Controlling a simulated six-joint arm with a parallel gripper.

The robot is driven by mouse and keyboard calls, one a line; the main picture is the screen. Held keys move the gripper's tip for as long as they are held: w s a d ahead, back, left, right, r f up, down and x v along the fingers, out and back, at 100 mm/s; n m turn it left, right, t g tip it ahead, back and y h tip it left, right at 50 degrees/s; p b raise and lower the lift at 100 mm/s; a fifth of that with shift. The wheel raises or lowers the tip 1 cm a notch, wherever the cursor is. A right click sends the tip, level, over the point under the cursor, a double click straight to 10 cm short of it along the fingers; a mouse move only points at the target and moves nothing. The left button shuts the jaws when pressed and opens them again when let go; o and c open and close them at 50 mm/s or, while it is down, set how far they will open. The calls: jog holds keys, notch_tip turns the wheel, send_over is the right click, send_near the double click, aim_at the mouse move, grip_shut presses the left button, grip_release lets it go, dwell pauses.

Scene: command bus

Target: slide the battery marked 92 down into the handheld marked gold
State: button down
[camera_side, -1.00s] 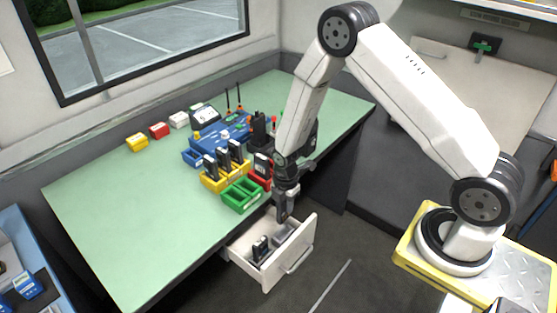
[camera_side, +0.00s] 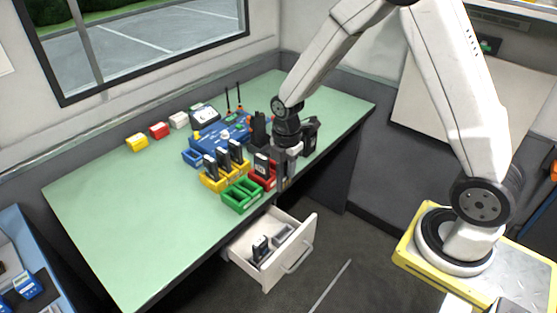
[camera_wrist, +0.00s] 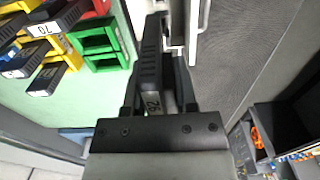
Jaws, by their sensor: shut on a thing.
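The battery marked 92 (camera_wrist: 152,72) is a dark, slim block with a white label reading 92. My gripper (camera_wrist: 163,70) is shut on it in the wrist view. In the side view my gripper (camera_side: 281,176) points down just off the table's front edge, above the open drawer, clear of it. The held battery is hard to make out there. No mark reading gold is legible, so I cannot tell which device is the gold handheld. Dark upright devices (camera_side: 258,128) stand at the back of the table near my wrist.
A yellow rack (camera_side: 211,184) with several dark, labelled blocks, a green empty tray (camera_side: 238,199) and a red holder (camera_side: 268,183) sit near the table's front edge. The open drawer (camera_side: 296,262) holds a dark block. The table's left side is clear.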

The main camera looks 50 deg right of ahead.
notch_tip(320, 180, up, 8)
jog(key=shift+f, duration=0.15)
jog(key=w+d, duration=0.8)
jog(key=w, duration=0.3)
jog(key=w+d, duration=0.8)
jog(key=w, duration=0.3)
jog(key=shift+w+a+f, duration=0.1)
jog(key=shift+f, duration=1.2)
jog(key=shift+w+f, duration=0.1)
jog(key=shift+f, duration=1.2)
jog(key=shift+f, duration=0.15)
